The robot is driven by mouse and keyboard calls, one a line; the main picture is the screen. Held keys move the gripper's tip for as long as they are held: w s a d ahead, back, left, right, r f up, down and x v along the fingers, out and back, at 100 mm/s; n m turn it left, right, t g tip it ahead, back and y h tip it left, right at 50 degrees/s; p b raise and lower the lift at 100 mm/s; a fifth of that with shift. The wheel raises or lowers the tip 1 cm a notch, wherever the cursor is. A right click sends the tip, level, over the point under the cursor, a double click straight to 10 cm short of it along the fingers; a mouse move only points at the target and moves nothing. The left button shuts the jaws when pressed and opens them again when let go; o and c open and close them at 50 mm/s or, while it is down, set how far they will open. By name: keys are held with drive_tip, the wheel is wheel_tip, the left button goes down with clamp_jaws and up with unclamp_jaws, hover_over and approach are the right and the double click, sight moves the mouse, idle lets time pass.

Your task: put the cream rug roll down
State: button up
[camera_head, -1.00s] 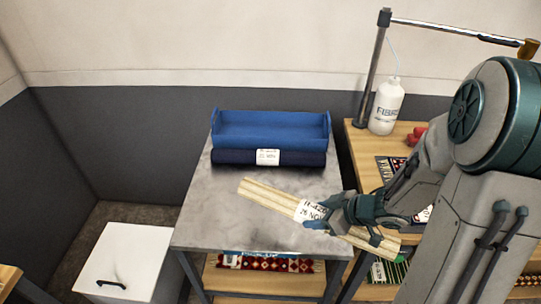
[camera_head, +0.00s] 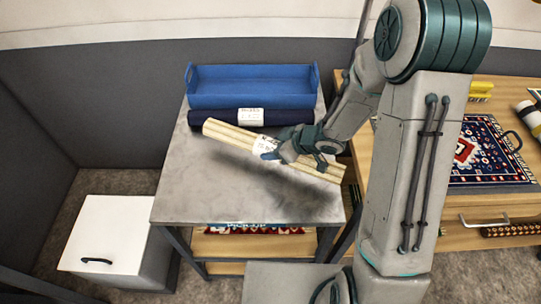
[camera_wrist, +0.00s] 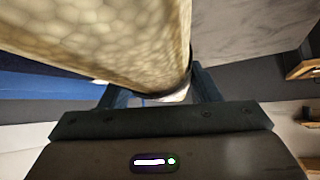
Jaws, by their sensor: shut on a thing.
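The cream rug roll (camera_head: 232,136) is long and pale with a white label near its middle. My gripper (camera_head: 290,148) is shut around it, right of the label. The roll slants down to the right over the grey table (camera_head: 200,190); its right end reaches the table's right edge. A dark shadow lies below it, and I cannot tell whether it touches the top. In the wrist view the cream rug roll (camera_wrist: 120,45) fills the upper left, between the fingers of my gripper (camera_wrist: 160,95).
A blue tray (camera_head: 252,92) and a navy roll (camera_head: 205,119) with a white label lie at the table's back. The table's front left is clear. A wooden bench (camera_head: 470,210) with a patterned rug (camera_head: 485,150) stands at right. A white lidded box (camera_head: 105,230) stands on the floor at left.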

drive_tip(key=shift+w+a+f, duration=0.4)
drive_tip(key=shift+w+a, duration=0.05)
drive_tip(key=shift+a, duration=0.15)
drive_tip(key=shift+f+b, duration=0.35)
drive_tip(key=shift+f, duration=1.6)
drive_tip(key=shift+f, duration=0.1)
drive_tip(key=o, duration=1.5)
